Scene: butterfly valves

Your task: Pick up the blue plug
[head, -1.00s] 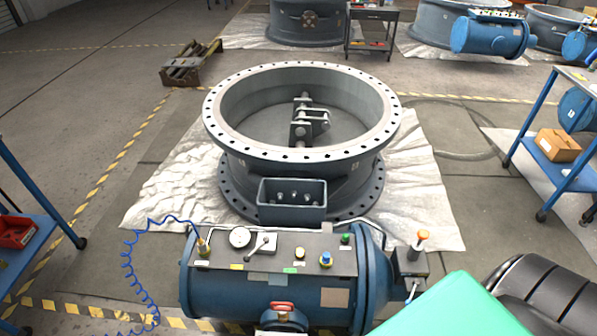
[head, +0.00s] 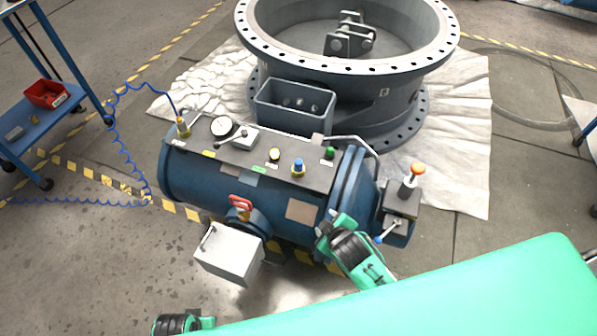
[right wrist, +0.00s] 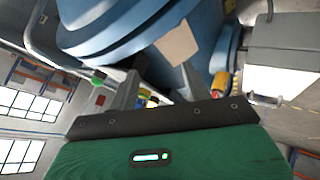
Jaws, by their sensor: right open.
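The blue plug (head: 298,167) stands upright on the dark top panel of the blue cylinder (head: 215,180), with a yellow ring at its base. My right gripper (right wrist: 158,75) is open and empty in the right wrist view, its two grey fingers spread towards the cylinder. In the head view my right wrist is in front of the cylinder's right end, lower than the plug and apart from it. In the wrist view a green plug (right wrist: 97,77) shows left of the fingers. The blue plug cannot be made out surely there.
A white box (head: 229,254) juts from the cylinder's front. An orange-topped knob (head: 417,169) stands at the right. The large flanged valve ring (head: 345,65) is behind.

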